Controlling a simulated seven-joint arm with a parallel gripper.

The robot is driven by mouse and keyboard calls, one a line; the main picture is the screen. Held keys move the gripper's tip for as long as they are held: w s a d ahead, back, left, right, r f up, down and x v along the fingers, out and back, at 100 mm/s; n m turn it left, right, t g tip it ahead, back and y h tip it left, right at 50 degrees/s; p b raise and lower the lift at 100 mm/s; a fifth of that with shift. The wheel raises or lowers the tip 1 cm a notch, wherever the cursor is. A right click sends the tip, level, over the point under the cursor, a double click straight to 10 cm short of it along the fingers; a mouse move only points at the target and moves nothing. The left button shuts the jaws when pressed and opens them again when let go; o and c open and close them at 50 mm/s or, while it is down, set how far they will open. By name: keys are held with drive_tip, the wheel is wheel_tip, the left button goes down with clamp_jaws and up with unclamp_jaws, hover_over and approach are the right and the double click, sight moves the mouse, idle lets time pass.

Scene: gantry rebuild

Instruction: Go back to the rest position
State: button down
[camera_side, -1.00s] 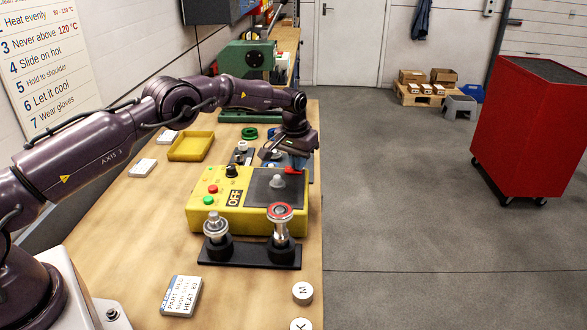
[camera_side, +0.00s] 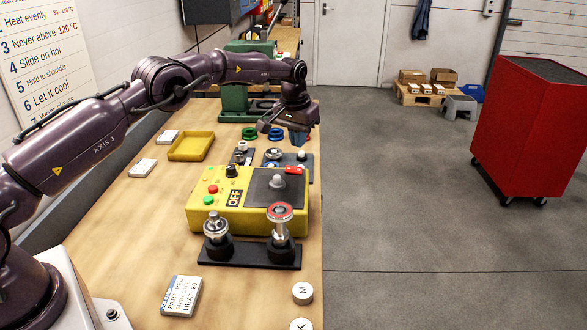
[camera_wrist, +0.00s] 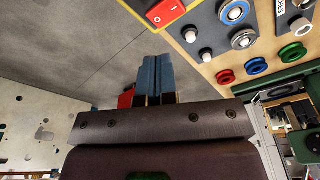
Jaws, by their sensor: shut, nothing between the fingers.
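My gripper (camera_side: 298,138) hangs at the end of my arm over the far right part of the bench in the side view, above the black rack and clear of the things below. Its blue fingers (camera_wrist: 156,78) are together in the wrist view, with nothing seen between them. The yellow heater box (camera_side: 235,216) stands nearer in the side view, with an OFF label, red and green buttons and a dark top plate. Its red rocker switch (camera_wrist: 165,12) shows at the top of the wrist view.
Two posts stand on a black base (camera_side: 250,255), one bearing a red-rimmed ring (camera_side: 280,211). A black rack (camera_side: 265,164) holds rings and pegs. A green ring (camera_side: 249,133), a blue ring (camera_side: 276,134), a yellow tray (camera_side: 191,146) and a green machine (camera_side: 236,98) stand farther back.

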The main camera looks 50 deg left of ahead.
idle(0.3)
drive_tip(key=shift+s+f, duration=0.1)
drive_tip(key=shift+f, duration=0.2)
drive_tip(key=s+f, duration=0.1)
drive_tip(key=s+g, duration=0.1)
drive_tip(key=shift+s+d+f, duration=0.15)
drive_tip(key=shift+s+f, duration=0.25)
drive_tip(key=s+d+r+m, duration=0.1)
drive_tip(key=s+d+r, duration=0.2)
drive_tip(key=s+r, duration=0.55)
drive_tip(key=s+d+r+m, duration=0.1)
drive_tip(key=s+d+r, duration=0.2)
drive_tip(key=s+r, duration=0.55)
drive_tip(key=s+d+r+t, duration=0.1)
drive_tip(key=s+r+t, duration=0.1)
drive_tip(key=s, duration=0.8)
drive_tip(key=s+d+r+m+t, duration=0.1)
drive_tip(key=s+d+r+t, duration=0.1)
drive_tip(key=s, duration=0.8)
drive_tip(key=shift+s+d+t, duration=0.25)
drive_tip(key=shift+s+t, duration=0.05)
drive_tip(key=shift+t, duration=0.1)
drive_tip(key=shift+r, duration=0.1)
